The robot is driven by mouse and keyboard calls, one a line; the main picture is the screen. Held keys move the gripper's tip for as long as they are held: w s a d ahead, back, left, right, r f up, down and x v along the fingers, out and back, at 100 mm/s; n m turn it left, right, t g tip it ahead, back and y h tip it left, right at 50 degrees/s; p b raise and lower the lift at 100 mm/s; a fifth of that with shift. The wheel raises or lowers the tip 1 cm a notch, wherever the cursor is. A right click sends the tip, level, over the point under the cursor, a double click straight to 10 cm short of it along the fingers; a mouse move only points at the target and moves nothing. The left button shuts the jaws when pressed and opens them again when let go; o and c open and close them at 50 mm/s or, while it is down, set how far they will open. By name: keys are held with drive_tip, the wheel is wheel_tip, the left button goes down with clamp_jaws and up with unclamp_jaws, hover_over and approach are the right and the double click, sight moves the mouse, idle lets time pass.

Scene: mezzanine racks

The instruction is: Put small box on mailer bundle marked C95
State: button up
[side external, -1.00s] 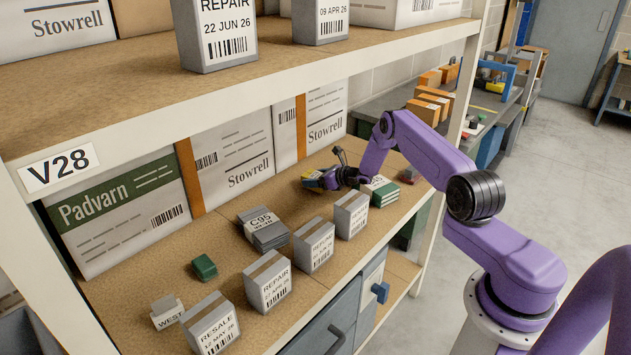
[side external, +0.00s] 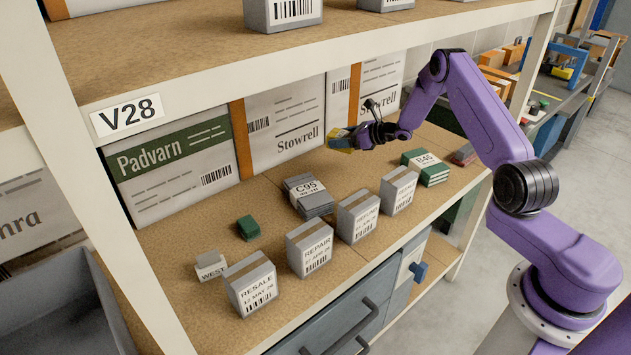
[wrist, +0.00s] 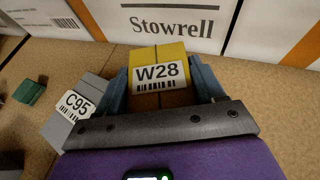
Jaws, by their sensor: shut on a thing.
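The small box (side external: 341,140) is yellow with a white label; in the wrist view it reads W28 (wrist: 161,73). My gripper (side external: 347,138) is shut on it, with a blue finger on each side, and holds it raised near the big cartons at the back. The mailer bundle marked C95 (side external: 312,202) is a stack of grey mailers with a white band, lying on the shelf to the left of and in front of my gripper. It also shows at lower left in the wrist view (wrist: 60,122), partly hidden by the gripper body. Its top is bare in the side view.
A green bundle marked B45 (side external: 433,174) lies right of my gripper. Several grey labelled boxes (side external: 310,247) line the shelf's front edge. A small green block (side external: 248,228) and a WEST sign (side external: 211,266) stand left. An upper shelf (side external: 330,37) overhangs the back.

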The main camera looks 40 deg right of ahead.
sight(308, 189)
drive_tip(key=s+a+n+g+y, duration=0.1)
drive_tip(key=a, duration=0.4)
drive_tip(key=s+a+n+g+y, duration=0.1)
drive_tip(key=a+n+y, duration=0.1)
drive_tip(key=a, duration=0.4)
drive_tip(key=s+a+n+g+y, duration=0.1)
drive_tip(key=s+a, duration=0.1)
drive_tip(key=a, duration=0.3)
drive_tip(key=shift+a+y, duration=0.3)
drive_tip(key=shift+a, duration=0.1)
drive_tip(key=shift+a+f+n, duration=0.1)
drive_tip(key=shift+a+n, duration=0.15)
drive_tip(key=shift+n, duration=0.05)
drive_tip(key=shift+f, duration=2.35)
drive_tip(key=shift+f, duration=0.2)
drive_tip(key=o, duration=1.1)
drive_tip(key=shift+c, duration=0.2)
drive_tip(key=shift+r, duration=0.15)
